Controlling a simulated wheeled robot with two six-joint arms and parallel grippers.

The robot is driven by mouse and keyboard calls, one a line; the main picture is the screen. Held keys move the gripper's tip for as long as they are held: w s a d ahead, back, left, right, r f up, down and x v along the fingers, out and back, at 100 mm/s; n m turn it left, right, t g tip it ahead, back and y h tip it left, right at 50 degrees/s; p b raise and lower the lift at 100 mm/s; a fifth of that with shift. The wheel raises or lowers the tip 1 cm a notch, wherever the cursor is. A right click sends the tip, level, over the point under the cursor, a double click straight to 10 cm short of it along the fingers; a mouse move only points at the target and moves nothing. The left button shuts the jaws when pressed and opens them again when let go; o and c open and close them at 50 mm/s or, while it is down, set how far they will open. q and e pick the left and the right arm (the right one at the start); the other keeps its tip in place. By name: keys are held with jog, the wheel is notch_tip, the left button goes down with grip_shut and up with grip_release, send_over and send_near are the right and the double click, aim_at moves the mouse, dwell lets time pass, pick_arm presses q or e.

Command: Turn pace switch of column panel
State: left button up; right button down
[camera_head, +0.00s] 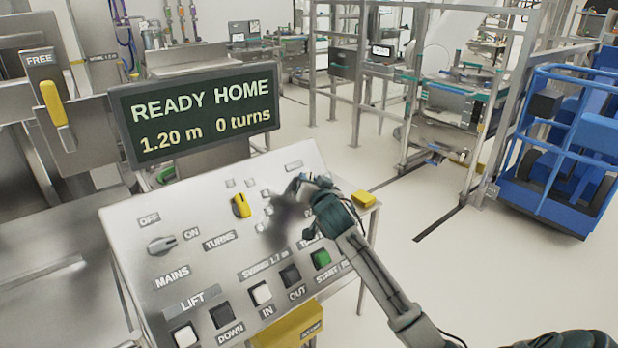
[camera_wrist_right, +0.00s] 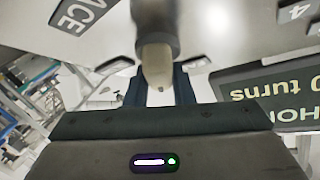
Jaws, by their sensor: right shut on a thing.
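The column panel (camera_head: 190,215) is a sloped metal face with labelled controls. My right gripper (camera_head: 303,190) is over its upper right part and covers the pace switch in the head view. In the right wrist view, beside the upside-down PACE label (camera_wrist_right: 82,14), a knob with a dark collar and pale pointer, the pace switch (camera_wrist_right: 156,65), sits between the fingers of my right gripper (camera_wrist_right: 157,90). The right gripper is shut on it. My left gripper is out of view.
The display (camera_head: 200,112) reads READY HOME, 1.20 m, 0 turns. On the panel are a yellow TURNS knob (camera_head: 241,206), a grey MAINS switch (camera_head: 162,246), and a green START button (camera_head: 321,260). A blue cage cart (camera_head: 570,150) stands at right; floor between is clear.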

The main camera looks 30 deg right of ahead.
jog(key=m+g+h, duration=0.1)
jog(key=m, duration=0.1)
jog(key=m+g+h, duration=0.1)
jog(key=m, duration=0.1)
jog(key=m+g+h, duration=0.1)
jog(key=m, duration=0.1)
jog(key=shift+s+f+m+g, duration=0.1)
jog(key=shift+f+m+g, duration=0.25)
jog(key=shift+m+g, duration=0.05)
jog(key=m+g+p, duration=0.1)
jog(key=m+g, duration=0.1)
jog(key=m, duration=0.1)
jog(key=shift+d+h, duration=0.1)
jog(key=shift+h, duration=0.2)
jog(key=shift+s+f+m+g, duration=0.1)
jog(key=shift+m+g, duration=0.35)
jog(key=shift+m, duration=0.2)
jog(key=shift+s+f+m+g, duration=0.1)
jog(key=shift+m+g, duration=0.35)
jog(key=shift+m, duration=0.2)
